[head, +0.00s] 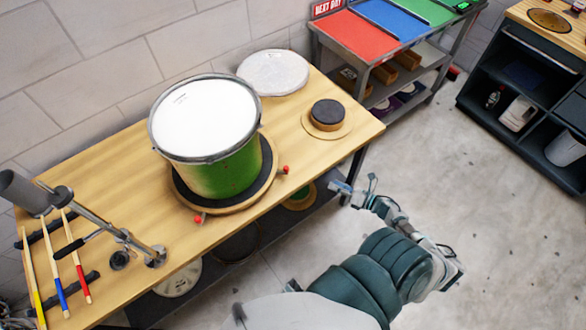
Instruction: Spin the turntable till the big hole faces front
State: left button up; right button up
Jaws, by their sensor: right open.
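A green drum (222,172) with a white head and metal rim stands upright on the turntable (233,207), a round wooden base with a black top. Two red-knobbed pegs stick out of the turntable, one at its front (199,219) and one at its right (285,170). No big hole shows on the visible side of the drum; its far side is hidden. My right gripper (357,190) is open and empty, off the bench's right front edge and apart from the turntable. My left gripper is out of view.
The wooden bench (120,215) also holds a loose white drumhead (273,72), a dark puck on a wooden disc (328,114), a jointed metal stand (130,242) and several drumsticks (54,262). A shelf with coloured mats (360,37) stands behind right. Open floor lies right.

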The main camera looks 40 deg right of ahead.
notch_tip(320, 180, up, 8)
jog(key=n+g+y+b, duration=0.1)
jog(key=n+y, duration=0.4)
jog(key=n, duration=0.5)
jog(key=n+g+y, duration=0.1)
jog(key=n+y, duration=0.1)
jog(key=n, duration=0.1)
send_near(285, 168)
jog(key=w+a, duration=0.1)
jog(key=w+p, duration=0.1)
jog(key=w, duration=0.1)
jog(key=w+a, duration=0.1)
jog(key=w, duration=0.1)
jog(key=shift+a+f, duration=0.2)
jog(key=shift+a, duration=0.15)
jog(key=x, duration=0.3)
jog(key=shift+a+p, duration=0.4)
jog(key=shift+a, duration=0.15)
jog(key=shift+w+a, duration=0.2)
jog(key=shift+a, duration=0.3)
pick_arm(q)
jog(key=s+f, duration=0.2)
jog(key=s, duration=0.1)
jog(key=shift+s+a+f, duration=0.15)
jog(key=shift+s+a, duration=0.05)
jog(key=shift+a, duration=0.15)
